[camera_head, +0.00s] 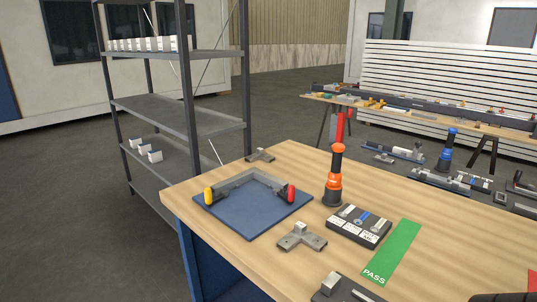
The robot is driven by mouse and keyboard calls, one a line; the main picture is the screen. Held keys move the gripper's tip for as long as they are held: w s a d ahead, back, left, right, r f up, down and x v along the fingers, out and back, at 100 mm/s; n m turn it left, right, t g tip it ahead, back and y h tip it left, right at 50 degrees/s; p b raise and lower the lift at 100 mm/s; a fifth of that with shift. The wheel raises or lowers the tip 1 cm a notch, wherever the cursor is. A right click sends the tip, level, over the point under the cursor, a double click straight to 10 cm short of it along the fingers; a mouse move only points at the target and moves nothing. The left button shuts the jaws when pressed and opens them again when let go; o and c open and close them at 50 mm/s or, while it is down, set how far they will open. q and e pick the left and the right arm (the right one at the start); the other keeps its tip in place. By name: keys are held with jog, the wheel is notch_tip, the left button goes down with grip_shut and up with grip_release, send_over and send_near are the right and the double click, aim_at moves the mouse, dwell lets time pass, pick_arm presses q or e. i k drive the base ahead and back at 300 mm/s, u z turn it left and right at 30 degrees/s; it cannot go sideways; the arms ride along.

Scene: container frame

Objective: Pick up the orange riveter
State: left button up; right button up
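The orange riveter (334,180) stands upright on the wooden table (410,208), right of the blue mat. Neither of my grippers shows in the head view.
A blue mat (250,222) holds a grey frame (247,181) with yellow and red clamps. Metal brackets (301,237), a dark case (358,226) and a green PASS strip (392,254) lie near the riveter. A grey shelf (180,115) stands at the left.

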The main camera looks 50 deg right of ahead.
aim_at(335, 176)
jog(key=i, duration=2)
jog(key=z, duration=3.95)
